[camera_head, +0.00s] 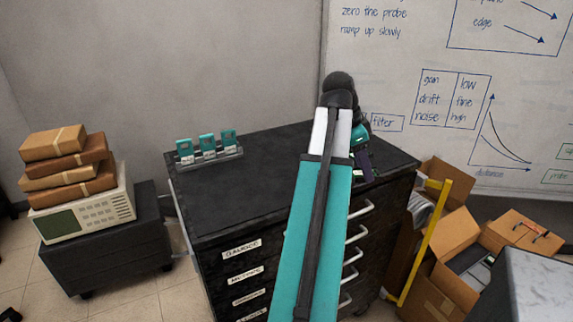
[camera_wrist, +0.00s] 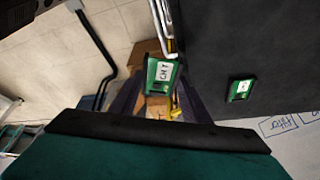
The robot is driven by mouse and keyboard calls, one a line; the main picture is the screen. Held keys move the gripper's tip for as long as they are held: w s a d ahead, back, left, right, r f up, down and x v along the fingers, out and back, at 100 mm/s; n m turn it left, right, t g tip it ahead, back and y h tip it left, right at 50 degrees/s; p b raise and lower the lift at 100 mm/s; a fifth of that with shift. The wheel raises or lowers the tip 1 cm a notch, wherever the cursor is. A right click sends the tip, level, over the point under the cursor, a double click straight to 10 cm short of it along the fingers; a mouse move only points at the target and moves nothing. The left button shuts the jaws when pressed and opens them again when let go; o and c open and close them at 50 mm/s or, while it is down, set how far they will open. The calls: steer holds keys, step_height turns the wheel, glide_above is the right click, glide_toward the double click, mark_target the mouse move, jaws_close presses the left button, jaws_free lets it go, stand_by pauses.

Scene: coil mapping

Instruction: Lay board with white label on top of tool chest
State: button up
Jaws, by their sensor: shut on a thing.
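A small green board with a white label (camera_wrist: 161,73) is held between the dark fingers of my gripper (camera_wrist: 160,90) in the wrist view. The label's marking looks like "CH7", tilted. In the head view my gripper (camera_head: 366,163) is at the right part of the tool chest (camera_head: 250,195), and my arm largely hides the held board. The chest's black top also shows in the wrist view (camera_wrist: 240,40); there the held board appears just beside its edge, with floor and boxes behind. Height above the top is unclear.
Another green board (camera_wrist: 240,90) with a white label lies on the chest top. A rack (camera_head: 210,156) of three teal boards stands at the top's back left. The middle is clear. A yellow frame (camera_head: 420,240) and open cardboard boxes (camera_head: 450,290) stand to the right.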

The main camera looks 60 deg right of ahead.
steer(key=shift+w, duration=0.25)
steer(key=shift+w+d, duration=0.2)
steer(key=shift+w, duration=0.05)
steer(key=w+d+p, duration=0.1)
steer(key=w+d, duration=0.1)
steer(key=w, duration=0.2)
steer(key=w+d+f+p, duration=0.1)
steer(key=w+d, duration=0.1)
steer(key=w, duration=0.2)
steer(key=w+d, duration=0.2)
steer(key=w, duration=0.2)
steer(key=shift+d+f+p, duration=0.2)
steer(key=shift+d+p, duration=0.2)
steer(key=shift+w, duration=0.1)
steer(key=shift+w+d, duration=0.35)
steer(key=shift+w, duration=0.15)
steer(key=shift+f+p, duration=0.7)
steer(key=shift+f, duration=1.15)
steer(key=shift+f, duration=0.1)
steer(key=o, duration=1)
steer(key=shift+o, duration=0.2)
